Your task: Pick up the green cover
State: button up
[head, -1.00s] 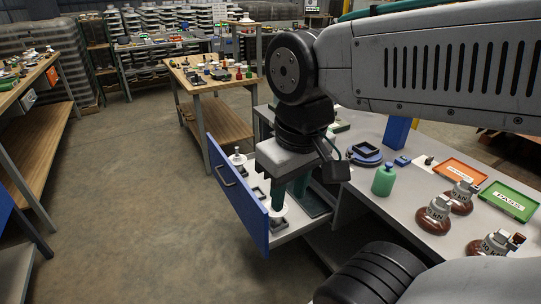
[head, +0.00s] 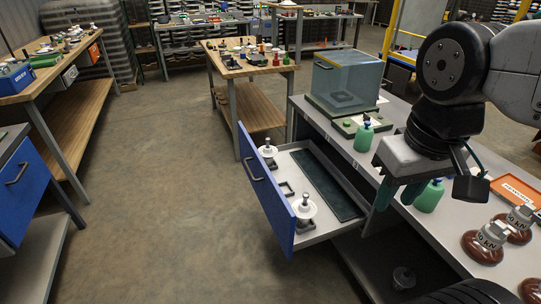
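Two flat green things are in the head view, and I cannot tell which is the cover. A dark green flat panel (head: 327,183) lies along the right side of the open drawer. A green plate with round green knobs (head: 346,126) lies on the bench in front of the clear box. My gripper (head: 399,196) points down near the bench's front edge, to the right of the drawer. Its green fingers look apart, with nothing seen between them. It is clear of both green things.
The blue-fronted drawer (head: 267,194) stands open, holding white discs with metal caps (head: 305,208) and dark square frames. A clear bluish box (head: 347,76), green bottles (head: 364,137), an orange tray (head: 515,190) and brown insulators (head: 483,247) are on the bench. Floor to the left is free.

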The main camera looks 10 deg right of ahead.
aim_at(364, 134)
jog(key=k, duration=0.5)
jog(key=u, duration=1.15)
jog(key=i, duration=1.7)
jog(key=z, duration=3.75)
jog(key=i, duration=0.5)
jog(key=u, duration=0.05)
